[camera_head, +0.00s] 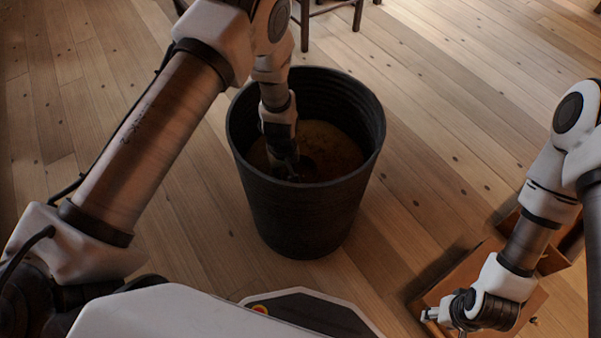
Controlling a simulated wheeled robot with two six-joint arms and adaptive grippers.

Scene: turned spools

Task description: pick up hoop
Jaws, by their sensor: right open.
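No hoop can be clearly made out. A dark bin (305,215) stands upright on the floor in the middle. Its inside has a brown bottom (335,150). My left gripper (287,172) reaches down into the bin, low inside it. Its fingers are dark and blend with a dark patch there, so I cannot tell whether they hold anything. My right gripper (432,317) is at the lower right, open, with nothing seen between its fingers.
A wooden box-like piece (463,271) is at the lower right, below and behind my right arm. Legs of a dark wooden stool or chair (305,25) stand at the top. The plank floor (460,130) right of the bin is clear.

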